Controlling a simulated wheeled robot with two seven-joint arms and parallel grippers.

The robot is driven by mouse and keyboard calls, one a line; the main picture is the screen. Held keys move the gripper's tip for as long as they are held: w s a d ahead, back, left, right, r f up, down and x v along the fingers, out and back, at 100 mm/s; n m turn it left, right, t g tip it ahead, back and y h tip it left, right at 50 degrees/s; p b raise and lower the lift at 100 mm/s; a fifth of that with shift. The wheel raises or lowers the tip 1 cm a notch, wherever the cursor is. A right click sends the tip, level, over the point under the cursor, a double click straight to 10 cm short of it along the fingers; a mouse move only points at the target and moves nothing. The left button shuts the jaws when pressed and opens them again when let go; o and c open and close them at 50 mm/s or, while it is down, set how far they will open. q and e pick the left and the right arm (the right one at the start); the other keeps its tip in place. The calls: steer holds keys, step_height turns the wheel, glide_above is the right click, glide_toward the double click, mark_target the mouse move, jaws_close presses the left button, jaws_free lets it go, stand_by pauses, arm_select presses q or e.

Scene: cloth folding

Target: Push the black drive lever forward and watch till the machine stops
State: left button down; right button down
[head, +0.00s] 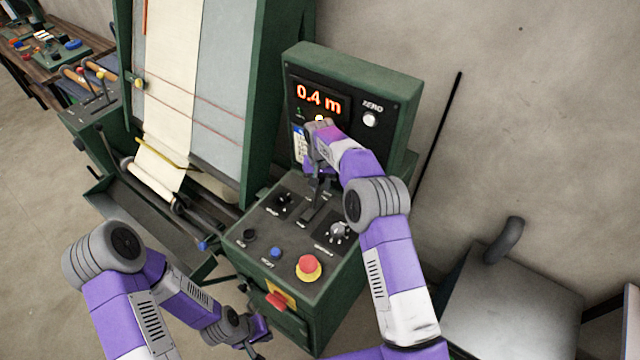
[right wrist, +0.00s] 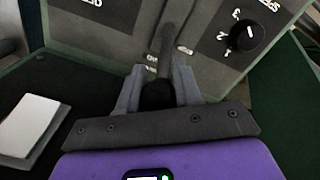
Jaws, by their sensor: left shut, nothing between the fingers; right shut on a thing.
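The black drive lever (right wrist: 166,52) rises from the slanted control panel (head: 262,212) of the green machine. In the right wrist view its dark knob lies between both fingers of my right gripper (right wrist: 157,88), which is shut on it. In the head view my right gripper (head: 318,186) hides most of the lever. A lit display (head: 319,99) above the panel reads 0.4 m. My left gripper (head: 260,332) is shut and empty, low in front of the machine.
A red emergency button (head: 308,266) on a yellow base, a blue button (head: 275,252) and a dial (head: 339,231) sit near the lever. Cream cloth (head: 170,75) runs down the machine's board at left. A grey cabinet (head: 520,300) stands at right.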

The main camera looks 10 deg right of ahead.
steer(key=shift+d, duration=0.1)
steer(key=c, duration=0.8)
jaws_free()
